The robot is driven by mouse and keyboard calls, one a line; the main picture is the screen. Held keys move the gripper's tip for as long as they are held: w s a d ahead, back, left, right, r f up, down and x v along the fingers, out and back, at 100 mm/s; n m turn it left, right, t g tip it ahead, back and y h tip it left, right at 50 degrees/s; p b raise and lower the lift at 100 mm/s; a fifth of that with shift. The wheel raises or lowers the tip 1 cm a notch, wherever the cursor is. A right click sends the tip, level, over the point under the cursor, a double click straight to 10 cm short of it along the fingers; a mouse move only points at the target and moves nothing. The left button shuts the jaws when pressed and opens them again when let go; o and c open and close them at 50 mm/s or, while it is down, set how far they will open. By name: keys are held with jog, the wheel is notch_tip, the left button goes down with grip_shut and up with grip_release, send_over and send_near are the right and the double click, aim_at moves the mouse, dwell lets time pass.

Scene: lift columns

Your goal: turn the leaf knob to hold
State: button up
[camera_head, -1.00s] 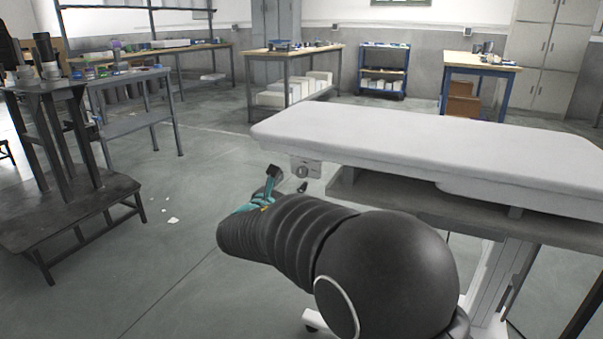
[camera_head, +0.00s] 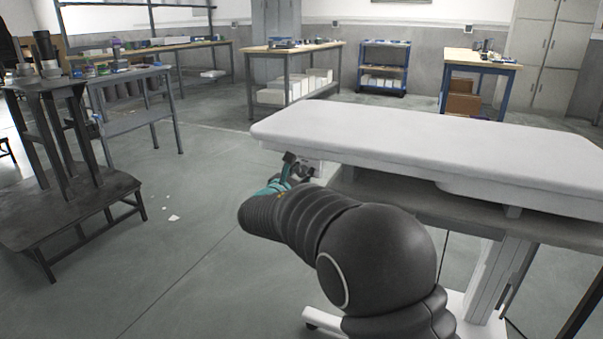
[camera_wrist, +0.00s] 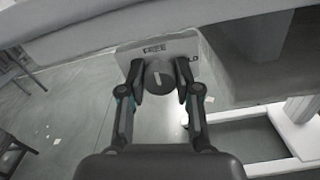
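The knob (camera_wrist: 159,77) is dark and round with a short pale mark on its face. It sits on a light plate (camera_wrist: 203,72) under the edge of the white table top. The plate reads "FREE" above the knob, and a word ending in "LD" shows to the right, partly hidden by a finger. My gripper (camera_wrist: 160,84) has one finger on each side of the knob, close to it; firm contact does not show. In the head view my gripper (camera_head: 297,168) is at the plate and mostly hides the knob.
The white-topped lift table (camera_head: 420,140) overhangs just above and right of my gripper, with a grey beam (camera_head: 390,195) underneath. A dark stand (camera_head: 75,190) is at the left. The floor between is mostly clear.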

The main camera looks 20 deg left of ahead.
grip_shut()
jog(key=shift+f+b, duration=0.1)
jog(key=shift+b, duration=0.5)
jog(key=m+b, duration=0.2)
jog(key=b, duration=0.1)
jog(key=shift+f, duration=0.2)
jog(key=m+b, duration=0.1)
jog(key=b, duration=0.2)
jog(key=shift+f+m+b, duration=0.1)
jog(key=shift+m+b, duration=0.2)
jog(key=shift+m, duration=0.1)
jog(key=m+b, duration=0.2)
jog(key=b, duration=0.1)
jog(key=shift+m, duration=0.4)
jog(key=m, duration=0.1)
jog(key=m+b, duration=0.1)
jog(key=m, duration=0.1)
jog(key=shift+r+m, duration=0.3)
jog(key=shift+r, duration=0.1)
jog(key=m, duration=0.5)
jog(key=shift+m, duration=0.3)
